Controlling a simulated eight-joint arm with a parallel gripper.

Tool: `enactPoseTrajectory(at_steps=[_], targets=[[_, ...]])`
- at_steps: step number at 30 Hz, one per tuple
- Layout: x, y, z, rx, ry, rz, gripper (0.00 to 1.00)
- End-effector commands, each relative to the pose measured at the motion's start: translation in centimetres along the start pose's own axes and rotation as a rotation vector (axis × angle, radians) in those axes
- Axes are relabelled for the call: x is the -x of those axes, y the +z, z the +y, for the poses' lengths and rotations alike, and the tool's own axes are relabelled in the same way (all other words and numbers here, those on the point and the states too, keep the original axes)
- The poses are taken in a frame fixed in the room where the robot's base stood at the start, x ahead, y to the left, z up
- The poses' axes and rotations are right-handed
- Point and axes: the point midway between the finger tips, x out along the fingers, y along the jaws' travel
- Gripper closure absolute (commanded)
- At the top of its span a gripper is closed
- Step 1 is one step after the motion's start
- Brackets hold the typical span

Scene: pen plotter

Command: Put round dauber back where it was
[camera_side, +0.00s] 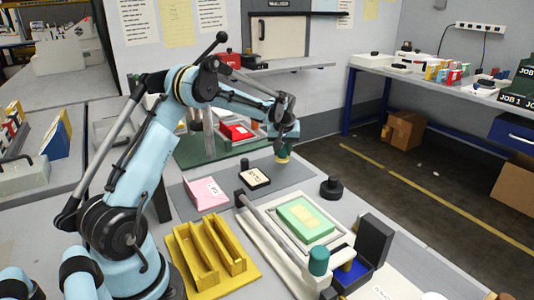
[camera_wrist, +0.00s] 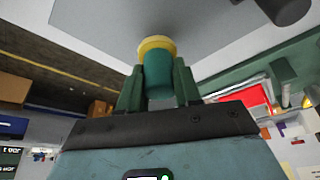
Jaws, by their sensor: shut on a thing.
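My gripper (camera_side: 284,140) is shut on a round dauber (camera_side: 283,154) with a teal body and a yellow end. In the wrist view, the two green fingers of my gripper (camera_wrist: 157,88) clasp the teal body of the dauber (camera_wrist: 158,76) from both sides, with its yellow end pointing away from my palm. The dauber is upright, yellow end down, at the far edge of the grey mat (camera_side: 292,176). I cannot tell whether it touches the mat.
A black pad with a cream label (camera_side: 254,177), a pink block (camera_side: 205,193) and a black round knob (camera_side: 331,188) stand nearby. In front are a yellow rack (camera_side: 240,275), a framed green block (camera_side: 305,219), a teal cylinder (camera_side: 319,262) and an open black case (camera_side: 374,240).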

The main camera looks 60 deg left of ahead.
Motion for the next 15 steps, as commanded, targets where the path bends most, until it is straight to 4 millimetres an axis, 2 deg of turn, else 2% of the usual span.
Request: enactPoseTrajectory(at_steps=[5, 15], targets=[[-1.9, 0.8, 0.0, 0.0, 0.0, 0.0, 0.91], [-2.2, 0.9, 0.0, 0.0, 0.0, 0.0, 0.91]])
